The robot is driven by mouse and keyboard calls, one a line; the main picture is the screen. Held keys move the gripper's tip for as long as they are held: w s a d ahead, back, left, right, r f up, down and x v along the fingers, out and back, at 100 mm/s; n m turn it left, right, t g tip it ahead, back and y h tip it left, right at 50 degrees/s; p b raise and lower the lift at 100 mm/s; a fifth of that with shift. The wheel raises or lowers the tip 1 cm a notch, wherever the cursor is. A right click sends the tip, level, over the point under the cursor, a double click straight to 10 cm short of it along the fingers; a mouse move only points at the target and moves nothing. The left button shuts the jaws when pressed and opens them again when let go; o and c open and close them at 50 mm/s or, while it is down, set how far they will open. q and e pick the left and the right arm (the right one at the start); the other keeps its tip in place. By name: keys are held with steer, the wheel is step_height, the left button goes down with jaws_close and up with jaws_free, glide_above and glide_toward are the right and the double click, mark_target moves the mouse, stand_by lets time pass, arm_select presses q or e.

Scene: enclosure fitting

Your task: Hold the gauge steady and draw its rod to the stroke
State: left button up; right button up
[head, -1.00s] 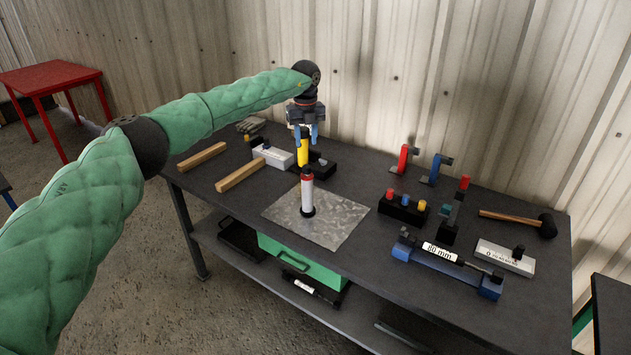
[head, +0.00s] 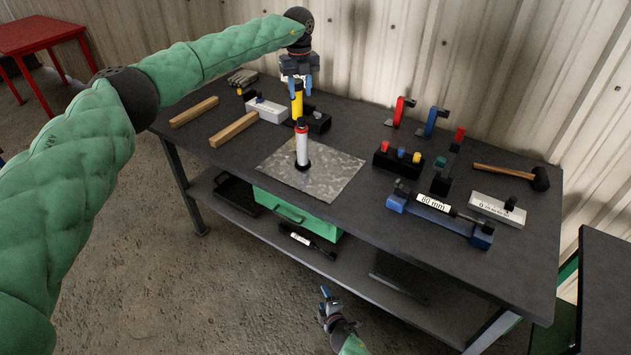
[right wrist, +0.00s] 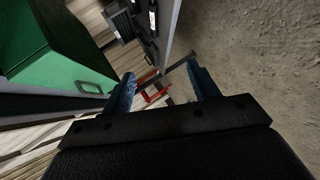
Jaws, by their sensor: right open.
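A white cylinder with a red band and black top (head: 302,145) stands upright on a black foot on a metal plate (head: 338,177); I take it for the gauge. A yellow upright piece with a dark top (head: 297,104) shows just above it. My left gripper (head: 300,88) points down with its fingers either side of the yellow piece's top; I cannot tell whether they touch it. A blue fixture with a millimetre label (head: 434,210) lies at the front right. My right gripper (head: 325,293) is open and empty, low in front of the bench; its fingers show in the right wrist view (right wrist: 162,88).
Wooden bars (head: 233,130) and a white block (head: 266,110) lie at the left. A peg block (head: 399,161), red and blue clamps and a mallet (head: 512,172) stand or lie at the right. A green drawer (head: 296,212) hangs under the bench top, above a lower shelf.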

steer(key=w+a+r+n+y, duration=0.3)
steer(key=a+r+n, duration=0.45)
steer(key=r, duration=0.25)
steer(key=w+a+r+n+g+y, duration=0.1)
steer(key=w+a+r+n+y, duration=0.25)
steer(key=a+r+n, duration=0.55)
steer(key=w+a+r+n+y, duration=0.35)
steer(key=r+n, duration=0.25)
steer(key=r, duration=0.6)
steer(key=n+t+h, duration=0.2)
steer(key=t+h, duration=0.1)
steer(key=h, duration=0.1)
glide_toward(305, 151)
steer(key=shift+m, duration=0.25)
steer(key=x, duration=0.4)
steer(key=shift+w+f, duration=0.1)
steer(key=shift+f, duration=0.05)
steer(key=shift+x, duration=3.85)
